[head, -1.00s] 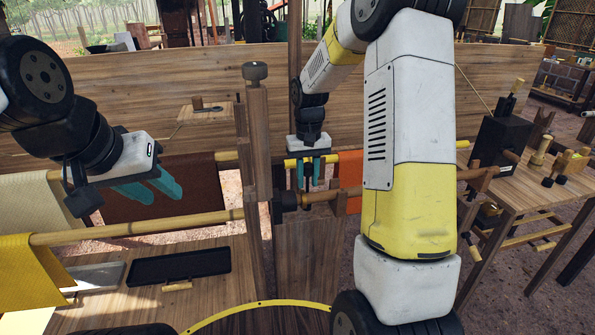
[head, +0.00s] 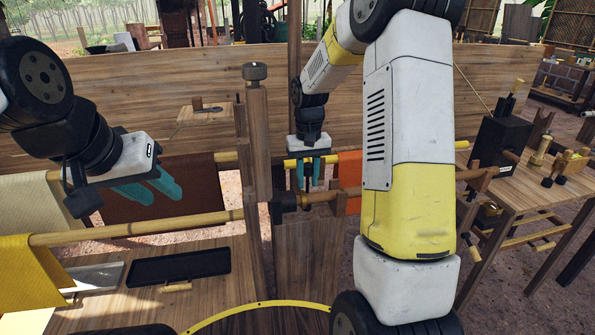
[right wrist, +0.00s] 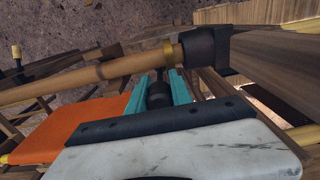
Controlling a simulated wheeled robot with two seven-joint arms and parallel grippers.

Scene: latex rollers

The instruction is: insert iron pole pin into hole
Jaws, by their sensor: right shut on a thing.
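My right gripper (head: 308,186) hangs at the middle, pointing down just behind a wooden pole (head: 325,196). In the right wrist view, its teal fingers (right wrist: 158,90) are shut on a small dark piece (right wrist: 158,95), probably the iron pin, mostly hidden by the fingers and the pole. The wooden pole (right wrist: 100,72) crosses in front of the fingertips; its end has a brass ring (right wrist: 169,53) and a black iron fitting (right wrist: 205,49) against a wooden post. I cannot see the hole clearly. My left gripper (head: 150,190) is open and empty at the left.
A tall wooden post (head: 257,150) stands left of my right gripper. An orange cloth (head: 349,170) hangs behind the pole. A black tray (head: 180,266) lies at lower left. A side table (head: 520,190) stands at the right.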

